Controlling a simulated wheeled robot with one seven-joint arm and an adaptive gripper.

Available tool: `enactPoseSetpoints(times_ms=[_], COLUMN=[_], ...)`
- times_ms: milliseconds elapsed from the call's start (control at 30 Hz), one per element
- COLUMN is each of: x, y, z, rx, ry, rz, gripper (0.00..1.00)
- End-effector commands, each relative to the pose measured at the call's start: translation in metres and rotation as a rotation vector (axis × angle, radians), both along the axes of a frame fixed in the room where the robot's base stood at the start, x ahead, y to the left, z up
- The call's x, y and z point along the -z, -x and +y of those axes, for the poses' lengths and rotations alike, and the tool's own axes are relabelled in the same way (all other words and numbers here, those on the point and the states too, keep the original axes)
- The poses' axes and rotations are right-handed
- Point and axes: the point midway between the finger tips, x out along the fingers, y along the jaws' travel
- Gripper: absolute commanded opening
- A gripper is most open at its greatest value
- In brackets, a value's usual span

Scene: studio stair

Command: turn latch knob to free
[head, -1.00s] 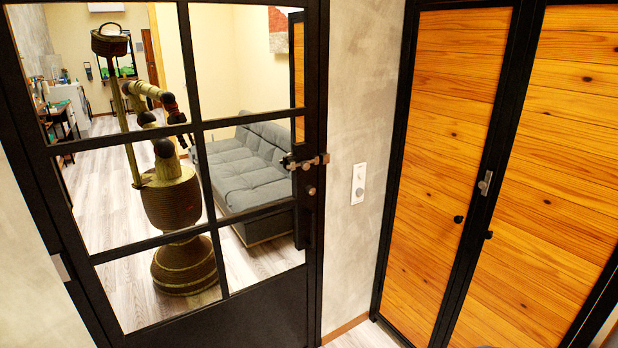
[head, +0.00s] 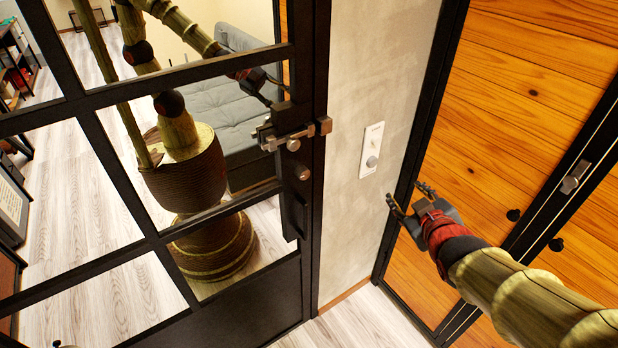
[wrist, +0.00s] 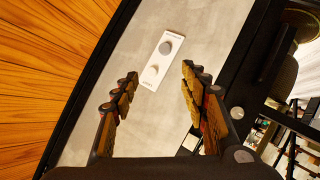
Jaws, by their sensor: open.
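A white wall plate (head: 371,149) with a round grey knob (head: 372,162) is on the grey wall between the glazed door and the wood-panelled doors. In the wrist view the plate (wrist: 150,82) shows the grey knob (wrist: 166,47) and a second, paler round part below it; its small lettering is unreadable. A metal latch (head: 292,138) is on the glazed door's edge, its bar reaching the frame. My gripper (head: 407,194) is open and empty, to the right of and below the plate in the head view, apart from it. In the wrist view the plate lies beyond the two spread fingers.
The black-framed glazed door (head: 160,245) fills the left; my own body shows in its glass. Wood-panelled doors (head: 520,90) with black knobs and a metal catch (head: 575,176) stand at right. Pale wooden floor (head: 345,320) is clear below the wall.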

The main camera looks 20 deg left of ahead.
Motion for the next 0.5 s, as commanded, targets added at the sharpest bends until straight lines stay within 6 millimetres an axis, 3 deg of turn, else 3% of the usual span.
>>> enactPoseSetpoints(times_ms=[33, 133, 300, 500], x=[0.011, 0.020, 0.033, 0.038], y=[-0.011, -0.021, -0.012, 0.007], z=[0.026, 0.077, 0.148, 0.186], rx=[-0.083, -0.245, -0.466, -0.594], ry=[0.013, 0.020, -0.014, -0.065], rz=[-0.049, -0.170, -0.340, -0.450], gripper=[0.45, 0.45, 0.45, 0.45])
